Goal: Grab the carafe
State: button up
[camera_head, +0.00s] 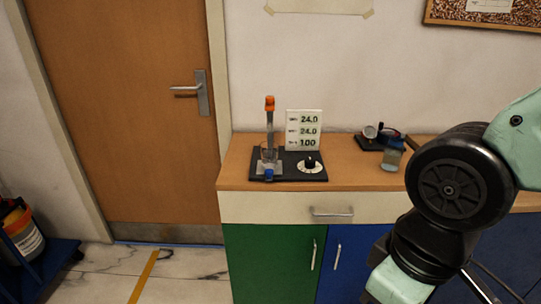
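A small clear glass vessel (391,161) with a pale bluish tint stands upright on the wooden counter, close to my arm in the picture. It may be the carafe, but it is too small to tell. On the left, a gauge rig (291,174) has a black base, an upright tube with an orange cap (269,103), and a clear glass piece around the tube's foot, with a blue part in front. My arm fills the right side, in front of the counter. My gripper's fingers do not show.
The rig has a white panel (305,130) reading 24.0, 24.0 and 100, and a dial (310,165). A dark device (379,138) sits behind the glass vessel. The counter (350,178) is clear between rig and vessel. A door (130,100) and a bucket (22,236) are at left.

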aim_at(393, 153)
jog(key=z, duration=0.4)
jog(key=i+j, duration=0.1)
jog(key=i, duration=0.3)
jog(key=i+j+z, duration=0.15)
jog(key=i, duration=0.3)
jog(key=i+j, duration=0.15)
jog(key=i, duration=0.25)
